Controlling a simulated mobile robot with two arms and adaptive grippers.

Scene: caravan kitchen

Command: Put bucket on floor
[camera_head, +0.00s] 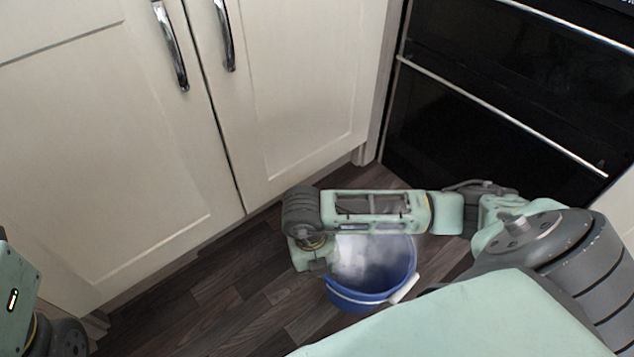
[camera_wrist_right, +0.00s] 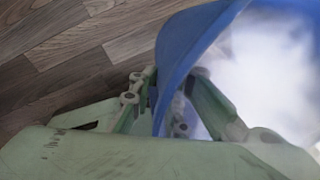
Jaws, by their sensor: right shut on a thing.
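The blue bucket (camera_head: 370,297) is in the lower middle of the head view, upright or nearly so, with a pale, cloudy white interior. Its handle with a white grip (camera_head: 404,288) hangs at its right side. My right arm reaches over the bucket. In the right wrist view my right gripper (camera_wrist_right: 158,105) is shut on the wall of the bucket (camera_wrist_right: 188,40), one finger outside and one inside. I cannot tell whether the bucket's base touches the floor. My left gripper is not in view; only part of my left arm shows at the lower left.
The dark wood floor (camera_head: 235,290) is clear to the left of the bucket. Cream cupboard doors (camera_head: 110,150) with metal handles stand behind it. A black oven (camera_head: 480,120) with metal rails stands at the upper right.

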